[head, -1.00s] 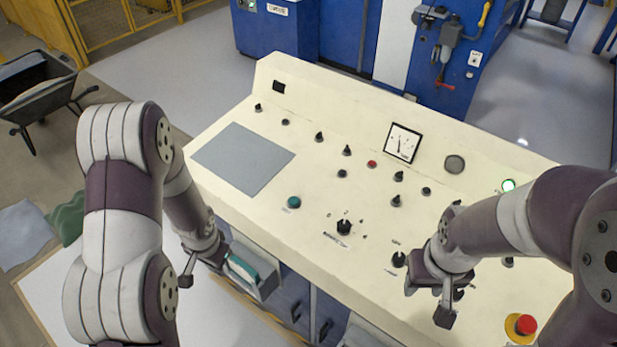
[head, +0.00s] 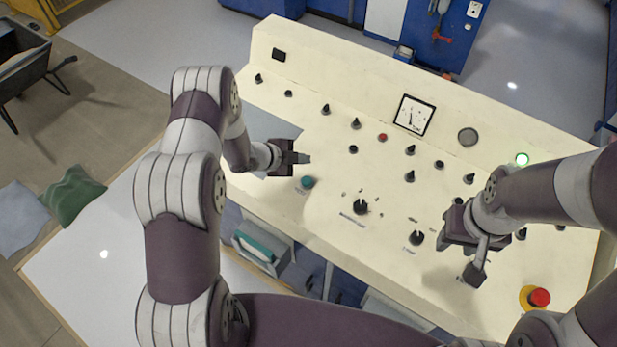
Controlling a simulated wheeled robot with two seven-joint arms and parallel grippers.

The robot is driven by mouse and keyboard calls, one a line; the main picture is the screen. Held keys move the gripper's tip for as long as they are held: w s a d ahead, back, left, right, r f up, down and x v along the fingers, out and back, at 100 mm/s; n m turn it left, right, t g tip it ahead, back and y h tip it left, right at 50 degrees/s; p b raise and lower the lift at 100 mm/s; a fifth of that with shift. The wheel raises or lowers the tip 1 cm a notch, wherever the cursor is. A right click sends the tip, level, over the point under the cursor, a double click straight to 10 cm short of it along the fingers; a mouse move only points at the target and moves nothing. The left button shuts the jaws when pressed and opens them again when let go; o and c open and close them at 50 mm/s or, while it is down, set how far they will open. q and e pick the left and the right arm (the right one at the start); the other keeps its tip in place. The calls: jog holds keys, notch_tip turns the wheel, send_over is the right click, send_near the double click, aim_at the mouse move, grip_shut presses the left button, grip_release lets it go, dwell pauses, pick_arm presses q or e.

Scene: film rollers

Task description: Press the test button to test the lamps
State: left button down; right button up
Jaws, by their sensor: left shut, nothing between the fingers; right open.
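A cream control panel (head: 275,210) carries knobs, buttons and lamps. A teal round button (head: 307,182) sits near its front edge, with a small label too small to read. My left gripper (head: 306,159) is shut and empty, just behind the teal button in the picture and apart from it. A lamp glowing green (head: 522,159) is at the right of the panel. My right gripper (head: 461,262) is open and empty over the panel's right front part.
Several black knobs stand up from the panel, including a larger one (head: 361,206) right of the teal button. A red emergency stop (head: 539,297) is at the front right. A dial meter (head: 414,115) is at the back. An open drawer (head: 262,250) juts out below the front edge.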

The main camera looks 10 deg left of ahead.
pick_arm(q)
jog(key=b, duration=0.6)
send_over(303, 183)
notch_tip(303, 183, down, 8)
jog(key=shift+s, duration=0.15)
jog(key=shift+f+b, duration=0.4)
jog(key=shift+f, duration=0.05)
dwell(1.4)
jog(key=shift+f+b, duration=0.45)
jog(key=shift+f+b, duration=0.45)
jog(key=shift+b, duration=0.05)
dwell(0.5)
jog(key=shift+r, duration=0.1)
jog(key=shift+r+p, duration=0.65)
jog(key=shift+r, duration=0.15)
jog(key=shift+r, duration=0.1)
